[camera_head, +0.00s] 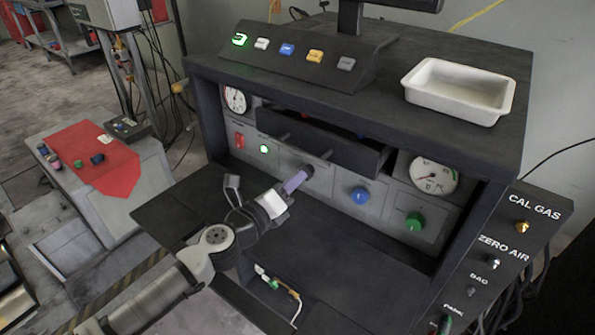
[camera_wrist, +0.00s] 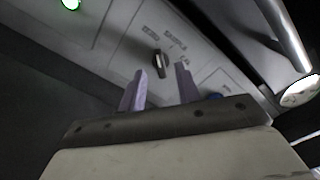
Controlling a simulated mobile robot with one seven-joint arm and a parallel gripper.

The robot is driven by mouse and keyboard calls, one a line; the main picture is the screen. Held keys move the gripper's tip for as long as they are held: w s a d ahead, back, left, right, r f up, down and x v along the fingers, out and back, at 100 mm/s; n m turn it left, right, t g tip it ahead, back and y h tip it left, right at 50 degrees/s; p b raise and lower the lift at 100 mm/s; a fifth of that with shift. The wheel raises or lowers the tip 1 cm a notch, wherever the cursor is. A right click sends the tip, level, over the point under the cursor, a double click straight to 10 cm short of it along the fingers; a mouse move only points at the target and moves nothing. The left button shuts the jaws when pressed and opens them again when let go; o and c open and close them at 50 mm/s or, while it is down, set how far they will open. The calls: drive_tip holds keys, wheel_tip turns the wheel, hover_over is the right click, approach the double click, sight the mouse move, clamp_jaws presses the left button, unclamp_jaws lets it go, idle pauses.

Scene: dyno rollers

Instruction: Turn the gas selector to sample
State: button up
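The gas selector is a small black knob (camera_wrist: 161,65) on a grey panel, with small printed labels around it, including one that seems to read SAMPLE. In the wrist view its grip stands nearly upright; which label it points to is hard to tell. My gripper (camera_wrist: 160,80) is open, one purple finger on each side of the knob's lower end in the picture; contact is not visible. In the head view my gripper (camera_head: 295,182) reaches the panel from the front left, and the selector (camera_head: 307,171) shows as a dark spot at the fingertips, partly hidden.
A dark drawer (camera_head: 330,150) with handles juts out above the selector. A blue knob (camera_head: 359,195), a green knob (camera_head: 415,221) and a gauge (camera_head: 433,176) sit to the right. A lit green lamp (camera_head: 264,149) is to the left. A dark shelf (camera_head: 330,255) lies below.

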sight(306, 171)
drive_tip(key=shift+p+x, duration=0.3)
drive_tip(key=shift+x, duration=1)
drive_tip(key=shift+c, duration=0.2)
clamp_jaws()
